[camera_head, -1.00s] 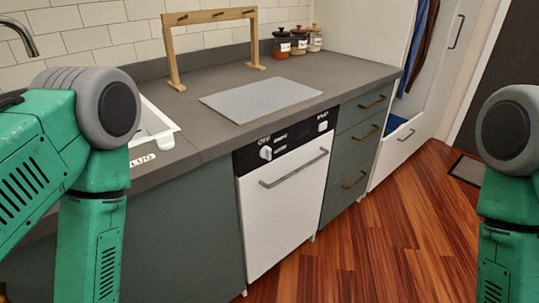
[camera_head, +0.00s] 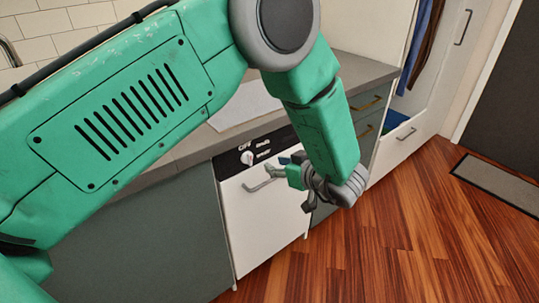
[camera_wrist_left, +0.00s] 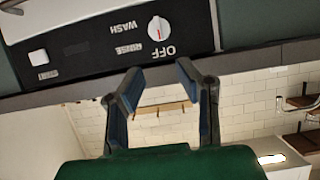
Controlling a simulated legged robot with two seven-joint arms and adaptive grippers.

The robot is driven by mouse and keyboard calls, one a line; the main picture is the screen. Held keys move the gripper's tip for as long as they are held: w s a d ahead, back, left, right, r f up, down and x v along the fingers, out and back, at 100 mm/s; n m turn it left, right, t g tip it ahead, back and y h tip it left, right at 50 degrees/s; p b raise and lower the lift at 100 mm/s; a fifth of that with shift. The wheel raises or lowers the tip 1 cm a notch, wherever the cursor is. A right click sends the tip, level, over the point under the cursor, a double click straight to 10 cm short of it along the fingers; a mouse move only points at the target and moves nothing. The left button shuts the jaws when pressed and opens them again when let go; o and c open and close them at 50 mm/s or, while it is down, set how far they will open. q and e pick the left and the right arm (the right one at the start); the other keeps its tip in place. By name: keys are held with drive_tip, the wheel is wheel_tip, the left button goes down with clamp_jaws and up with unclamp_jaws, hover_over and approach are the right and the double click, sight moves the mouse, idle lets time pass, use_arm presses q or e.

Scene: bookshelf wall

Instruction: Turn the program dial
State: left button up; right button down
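The program dial (camera_head: 247,157) is a white round knob on the black control panel (camera_head: 262,149) of the white dishwasher. In the left wrist view, which looks turned over, the dial (camera_wrist_left: 158,29) has a red mark and sits beside the OFF label. My left gripper (camera_head: 285,170) is in front of the dishwasher, to the right of the dial and apart from it. In the left wrist view my left gripper (camera_wrist_left: 160,72) shows two spread fingers with nothing between them. My right gripper is not in view.
The dishwasher door has a grey bar handle (camera_head: 262,185) close to my left gripper. My left arm hides much of the counter. A teal drawer unit (camera_head: 364,122) stands to the right. The wooden floor (camera_head: 400,240) is clear.

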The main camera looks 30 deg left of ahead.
sight(251, 158)
use_arm(q)
drive_tip(key=b+x, duration=0.1)
drive_tip(key=x, duration=1.1)
drive_tip(key=shift+w+f, duration=0.15)
drive_tip(key=shift+w+a+f, duration=0.1)
drive_tip(key=shift+a+f, duration=0.05)
drive_tip(key=shift+a, duration=0.4)
drive_tip(key=shift+d, duration=0.35)
clamp_jaws()
